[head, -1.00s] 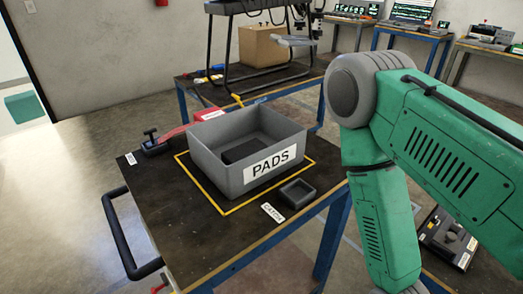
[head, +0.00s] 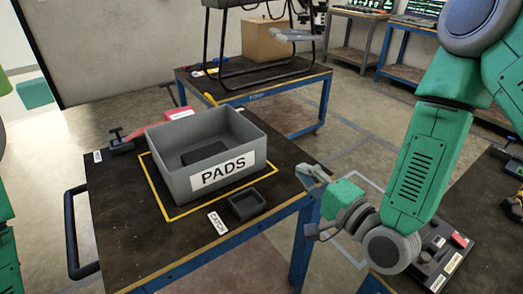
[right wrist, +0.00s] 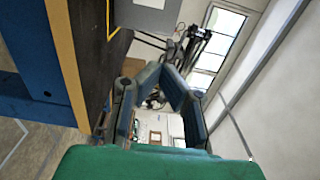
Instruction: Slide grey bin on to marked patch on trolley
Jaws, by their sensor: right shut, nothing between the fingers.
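The grey bin (head: 178,182) with a PADS label stands upright on the dark trolley top (head: 120,225) in the head view. A dark block (head: 204,153) lies inside it. A yellow outline (head: 215,203) shows on the trolley along the bin's left and front sides; the bin hides its back part. The bin's visible base edges lie inside the line. My right gripper (head: 308,172) is shut and empty, off the trolley's right edge and apart from the bin. Its closed fingers show in the right wrist view (right wrist: 160,72), with part of the bin above. My left gripper is out of view.
A small black tray (head: 247,205) sits by a CATCH label (head: 217,222) in front of the outline. A black handle (head: 70,235) is on the trolley's left. A blue-framed table (head: 270,87) with a cardboard box (head: 268,42) stands behind.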

